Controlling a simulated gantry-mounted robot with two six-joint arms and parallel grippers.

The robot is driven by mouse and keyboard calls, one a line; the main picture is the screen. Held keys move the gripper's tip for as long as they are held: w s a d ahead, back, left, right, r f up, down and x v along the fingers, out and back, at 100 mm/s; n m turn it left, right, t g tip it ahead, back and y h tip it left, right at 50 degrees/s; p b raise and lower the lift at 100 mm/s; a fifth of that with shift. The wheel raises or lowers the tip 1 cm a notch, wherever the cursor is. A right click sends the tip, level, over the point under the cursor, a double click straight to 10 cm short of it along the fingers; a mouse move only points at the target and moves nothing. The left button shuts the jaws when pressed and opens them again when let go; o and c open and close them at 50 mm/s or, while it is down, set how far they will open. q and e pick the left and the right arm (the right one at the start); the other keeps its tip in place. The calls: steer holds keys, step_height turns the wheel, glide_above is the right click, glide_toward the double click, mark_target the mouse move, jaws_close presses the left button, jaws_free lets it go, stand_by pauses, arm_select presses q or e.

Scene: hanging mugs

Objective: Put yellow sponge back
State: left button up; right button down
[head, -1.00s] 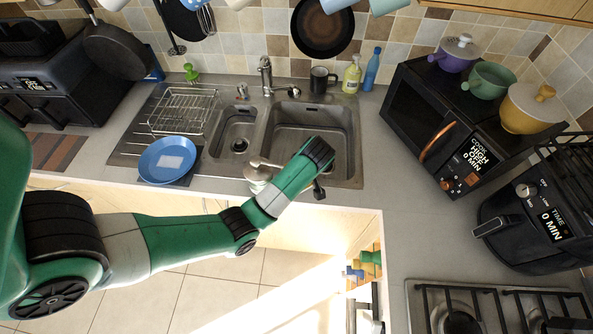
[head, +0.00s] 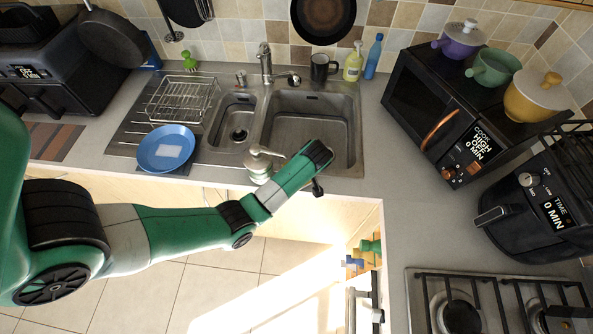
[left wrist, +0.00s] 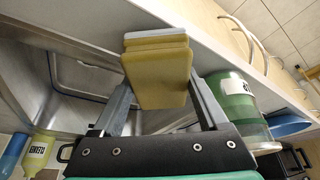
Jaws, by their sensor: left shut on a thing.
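The yellow sponge (left wrist: 157,72) is between the two fingers of my left gripper (left wrist: 160,92) in the left wrist view. It is a thick block with a thin pale layer at its far end. My left gripper is shut on it. In the head view my left arm reaches over the front edge of the sink (head: 338,157), and its wrist hides the gripper and the sponge. My right gripper is in no view.
A blue plate (head: 166,148) and wire dish rack (head: 183,100) are left. A dark mug (head: 320,68) and bottles stand behind the sink.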

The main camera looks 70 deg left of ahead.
arm_select(q)
steer(key=shift+f, duration=0.3)
steer(key=o, duration=1.2)
